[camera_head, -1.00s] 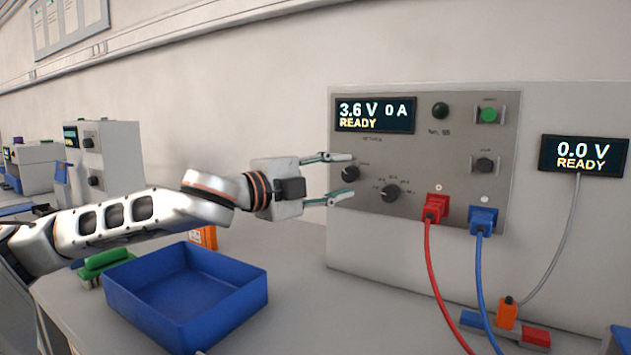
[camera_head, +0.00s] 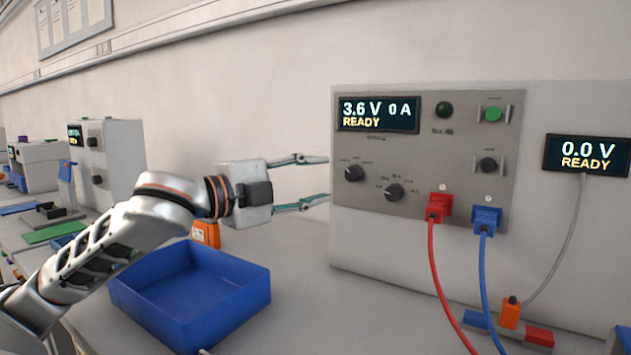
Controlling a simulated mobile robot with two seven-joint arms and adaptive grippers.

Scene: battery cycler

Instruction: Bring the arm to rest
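My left gripper (camera_head: 314,181) is open and empty. Its two fingers point right toward the battery cycler (camera_head: 432,180), with a small gap between the fingertips and the panel's left edge. The cycler's display (camera_head: 378,114) reads 3.6 V, 0 A, READY. Its upper knob (camera_head: 354,173) and lower knob (camera_head: 394,192) are untouched by the gripper. A red plug (camera_head: 438,207) and a blue plug (camera_head: 486,218) sit in the panel. My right gripper is out of view.
A blue tray (camera_head: 262,290) stands on the bench below my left arm, with an orange object (camera_head: 206,233) behind it. A meter (camera_head: 587,155) reads 0.0 V, READY. Red and blue cables hang at the right. More instruments (camera_head: 108,165) stand at the far left.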

